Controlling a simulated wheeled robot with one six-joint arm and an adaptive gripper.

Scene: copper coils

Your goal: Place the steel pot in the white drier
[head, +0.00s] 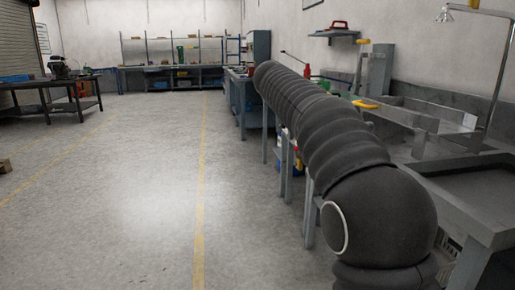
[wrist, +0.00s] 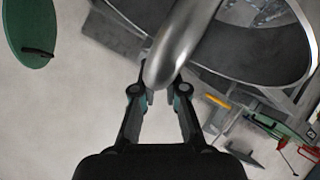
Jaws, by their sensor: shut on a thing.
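In the wrist view my gripper (wrist: 160,92) is shut on a thick, shiny curved steel piece that looks like the handle of the steel pot (wrist: 182,40). A wide round metal rim with a dark grey inside fills the upper right and seems to belong to the pot. Part of the pot is cut off by the top edge. In the head view my own arm covers the gripper and the pot. I cannot clearly make out the white drier; a small pale slatted thing (head: 449,249) shows under the bench at the lower right.
A grey metal bench with sink basins (head: 425,115) and a tall tap (head: 491,75) runs along the right. The floor on the left (head: 140,190) is clear. A green oval object (wrist: 30,30) and a green and red item (wrist: 285,130) show in the wrist view.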

